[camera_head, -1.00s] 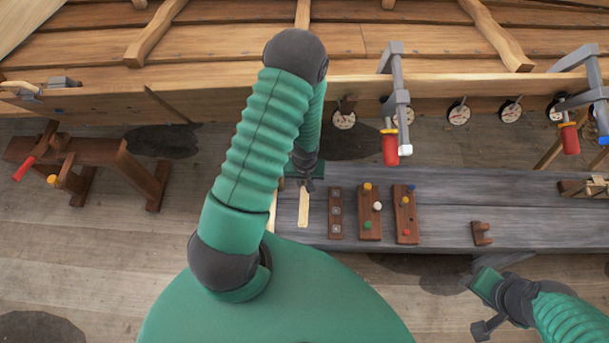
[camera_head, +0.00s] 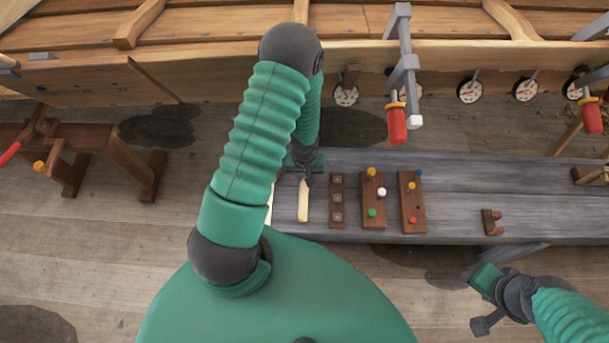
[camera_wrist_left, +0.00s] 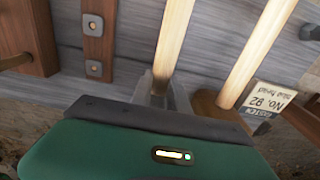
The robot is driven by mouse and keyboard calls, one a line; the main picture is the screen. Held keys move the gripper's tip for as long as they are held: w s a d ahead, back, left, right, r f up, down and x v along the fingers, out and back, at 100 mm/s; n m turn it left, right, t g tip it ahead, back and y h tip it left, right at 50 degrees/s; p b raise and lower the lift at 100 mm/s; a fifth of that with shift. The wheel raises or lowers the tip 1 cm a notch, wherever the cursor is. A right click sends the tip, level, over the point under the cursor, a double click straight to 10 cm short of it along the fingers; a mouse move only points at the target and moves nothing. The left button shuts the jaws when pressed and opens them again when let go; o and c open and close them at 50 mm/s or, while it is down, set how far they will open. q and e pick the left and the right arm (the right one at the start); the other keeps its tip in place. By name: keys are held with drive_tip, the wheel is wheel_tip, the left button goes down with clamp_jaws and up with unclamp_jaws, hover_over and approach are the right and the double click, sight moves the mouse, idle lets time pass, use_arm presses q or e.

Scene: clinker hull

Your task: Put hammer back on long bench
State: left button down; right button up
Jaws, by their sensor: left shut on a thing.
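The long bench (camera_head: 450,220) is grey and planked and runs from the middle to the right of the head view. My left gripper (camera_head: 306,172) is over its left end. It is shut on the hammer, whose pale wooden handle (camera_head: 303,203) shows below the jaws in the head view. In the left wrist view the handle (camera_wrist_left: 174,35) runs up from between the grey fingers (camera_wrist_left: 162,92). The hammer's head is not clear, and I cannot tell whether it touches the bench.
A second pale handle (camera_wrist_left: 262,45) lies beside the hammer, near a printed tag (camera_wrist_left: 266,103). Brown wooden racks (camera_head: 373,202) with coloured pegs stand on the bench. A small brown holder (camera_head: 492,222) is farther right. Clamps (camera_head: 397,122) hang from the hull above. A brown trestle (camera_head: 100,150) stands left.

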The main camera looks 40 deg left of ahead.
use_arm(q)
drive_tip(key=shift+a+f, duration=0.15)
drive_tip(key=shift+f, duration=0.15)
drive_tip(key=c, duration=1.2)
unclamp_jaws()
wheel_tip(320, 180, up, 8)
drive_tip(key=p, duration=0.7)
drive_tip(key=shift+r, duration=0.15)
drive_tip(key=d+r+m+p, duration=0.2)
drive_tip(key=d+r, duration=0.1)
drive_tip(key=r, duration=0.7)
drive_tip(key=s+d+r+m+t+p, duration=0.1)
drive_tip(key=d+r+m+p, duration=0.2)
drive_tip(key=r, duration=0.7)
drive_tip(key=d+r+m+t+p, duration=0.1)
drive_tip(key=d+r, duration=0.4)
drive_tip(key=r, duration=0.5)
drive_tip(key=shift+s+m+p, duration=0.35)
drive_tip(key=shift+m+p, duration=0.45)
drive_tip(key=shift+p, duration=0.1)
